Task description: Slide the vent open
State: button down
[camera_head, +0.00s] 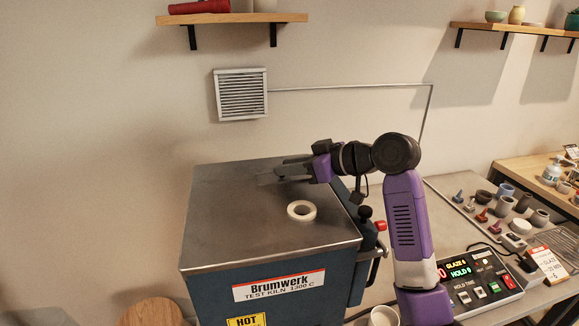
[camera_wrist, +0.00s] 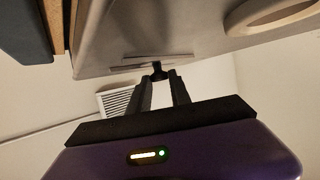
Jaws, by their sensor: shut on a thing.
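The kiln (camera_head: 215,225) is a blue box with a flat metal top. A thin metal vent plate (camera_head: 268,179) lies on that top near its back. In the wrist view the vent plate (camera_wrist: 135,65) shows as a narrow strip with a small dark knob (camera_wrist: 157,67). My gripper (camera_head: 288,167) reaches in from the right, low over the kiln top. Its fingertips (camera_wrist: 161,75) are shut on the knob in the wrist view. The fingers hide the knob in the head view. I cannot tell how far the vent is open.
A white ring (camera_head: 302,211) lies on the kiln top in front of my gripper; it also shows in the wrist view (camera_wrist: 268,14). A louvred grille (camera_head: 241,94) is on the wall behind. A control box (camera_head: 480,283) and several small pots stand on the right. The kiln top's left side is clear.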

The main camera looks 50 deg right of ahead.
dwell(0.4)
jog(key=shift+s+d, duration=0.65)
jog(key=shift+d, duration=0.3)
jog(key=shift+s+d, duration=0.6)
jog(key=shift+d, duration=0.35)
jog(key=c, duration=1.2)
grip_release()
jog(key=shift+s+d, duration=0.1)
jog(key=shift+b, duration=0.35)
jog(key=b+v, duration=0.2)
jog(key=v, duration=0.5)
jog(key=shift+s+r, duration=0.2)
jog(key=shift+s, duration=0.1)
